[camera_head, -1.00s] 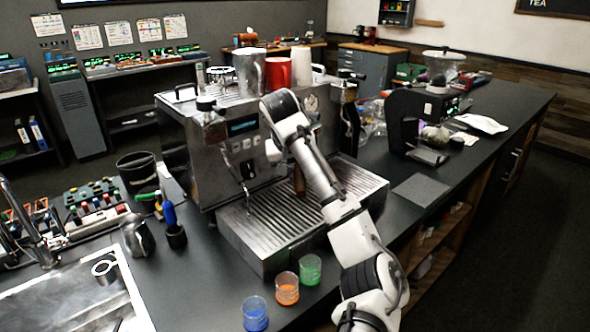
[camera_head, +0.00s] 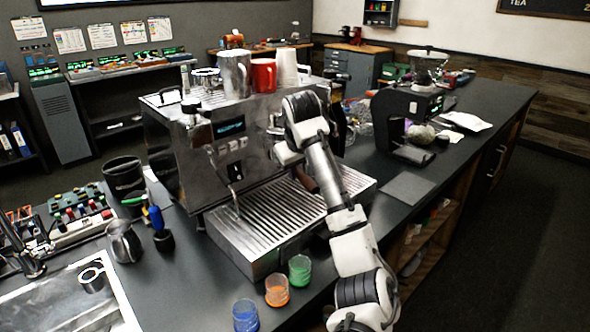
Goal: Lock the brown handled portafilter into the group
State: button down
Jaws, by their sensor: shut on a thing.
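The espresso machine (camera_head: 215,150) stands on the dark counter, with its ribbed drip tray (camera_head: 262,222) in front. The brown handle of the portafilter (camera_head: 306,181) shows as a short slanted piece under the machine's front, beside my arm. My gripper (camera_head: 291,165) is at the machine's front, close to the handle. It is shut on the portafilter, but its fingertips are mostly hidden by my own wrist and forearm. The portafilter's head and the group above it are hidden behind my arm, so I cannot tell how they sit together.
Blue (camera_head: 245,315), orange (camera_head: 277,290) and green (camera_head: 300,269) cups stand before the drip tray. A steel pitcher (camera_head: 124,242) and a black bin (camera_head: 125,180) are at left. A grinder (camera_head: 408,125) stands at right beside a grey mat (camera_head: 408,188). Cups stand on the machine.

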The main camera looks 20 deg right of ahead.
jog(key=shift+w+d+n+y, duration=0.25)
jog(key=shift+d+n+y, duration=0.45)
jog(key=shift+d+n, duration=0.65)
jog(key=shift+a, duration=0.2)
jog(key=c, duration=1)
grip_release()
jog(key=shift+c, duration=0.2)
jog(key=b+v, duration=0.2)
jog(key=v, duration=1.2)
jog(key=shift+s+b, duration=0.15)
jog(key=shift+b, duration=0.2)
jog(key=shift+f, duration=0.15)
